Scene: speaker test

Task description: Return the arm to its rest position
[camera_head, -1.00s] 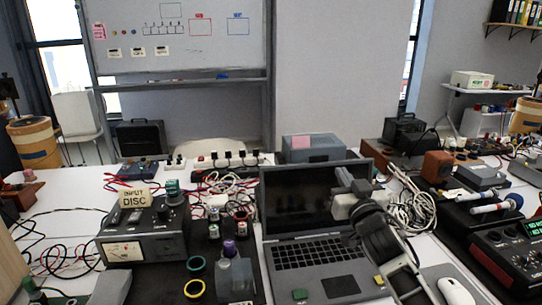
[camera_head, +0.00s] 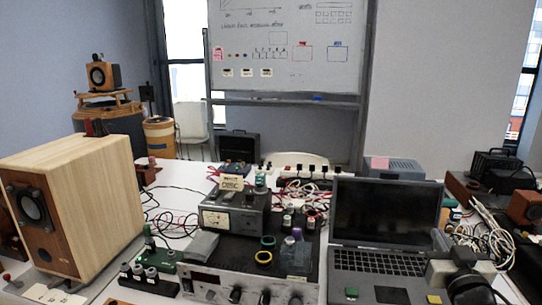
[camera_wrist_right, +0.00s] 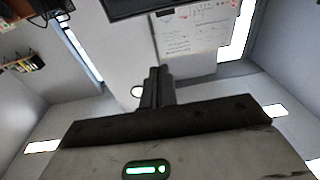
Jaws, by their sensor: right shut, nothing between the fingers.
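My right arm comes in at the lower right of the head view, in front of the laptop (camera_head: 383,214). Its gripper (camera_head: 440,242) points away over the laptop's right side and hides part of it. In the right wrist view the two dark fingers (camera_wrist_right: 156,86) are together with nothing between them. Behind them are the whiteboard (camera_wrist_right: 195,30) and bare wall, and no object touches them. My left gripper is not in view.
A large wooden speaker (camera_head: 85,205) stands at the left of the table. A meter box (camera_head: 235,218), a knobbed amplifier (camera_head: 215,285) and small containers fill the middle. Tangled cables (camera_head: 492,228) lie at the right. A power strip (camera_head: 300,167) lies at the back.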

